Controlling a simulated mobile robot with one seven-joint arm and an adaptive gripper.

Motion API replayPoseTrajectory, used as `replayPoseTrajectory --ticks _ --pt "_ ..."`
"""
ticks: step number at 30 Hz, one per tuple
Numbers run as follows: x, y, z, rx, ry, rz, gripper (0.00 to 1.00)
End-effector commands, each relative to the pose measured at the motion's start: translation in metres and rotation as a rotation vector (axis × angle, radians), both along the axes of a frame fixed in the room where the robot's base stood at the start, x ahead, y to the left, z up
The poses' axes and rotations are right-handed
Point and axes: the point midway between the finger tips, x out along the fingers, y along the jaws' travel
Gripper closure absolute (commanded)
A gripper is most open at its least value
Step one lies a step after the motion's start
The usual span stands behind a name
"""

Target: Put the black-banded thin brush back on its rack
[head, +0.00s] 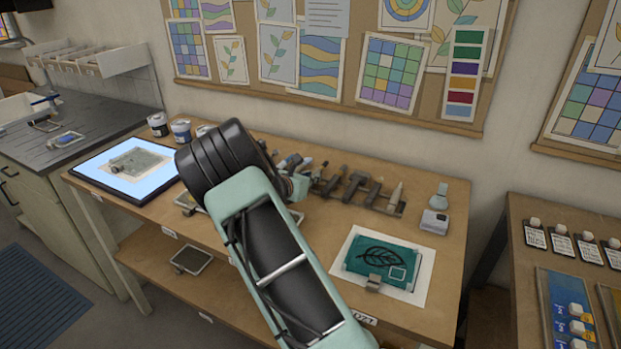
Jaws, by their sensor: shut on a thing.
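The brush rack (385,206) is a dark holder along the back of the wooden workbench, with several handles or tool ends standing in it. Its left end is crowded by small dark and pale shapes that I cannot tell apart. I cannot pick out the black-banded thin brush. My own arm, mint green with a black ribbed joint, crosses the middle of the bench and covers the area left of the rack. My gripper is hidden behind the arm, so its fingers and anything between them do not show.
A lit panel (88,165) lies at the bench's left, with paint jars (181,131) behind it. A teal leaf-patterned piece (366,258) lies on a white sheet (342,277) at the right. A small bottle (440,195) and pale box (434,222) stand at the back right.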

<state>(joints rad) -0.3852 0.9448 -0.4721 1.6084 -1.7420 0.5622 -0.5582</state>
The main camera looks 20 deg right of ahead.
Motion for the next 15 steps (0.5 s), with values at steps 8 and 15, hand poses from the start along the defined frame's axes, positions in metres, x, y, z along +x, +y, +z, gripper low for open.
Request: replayPoseTrajectory --ticks 8,15 --pt "0.0001 -0.0001 -0.0022 -0.001 -0.001 0.000 1.00" --pt "0.0001 -0.0001 -0.0021 0.000 0.000 0.000 0.65"
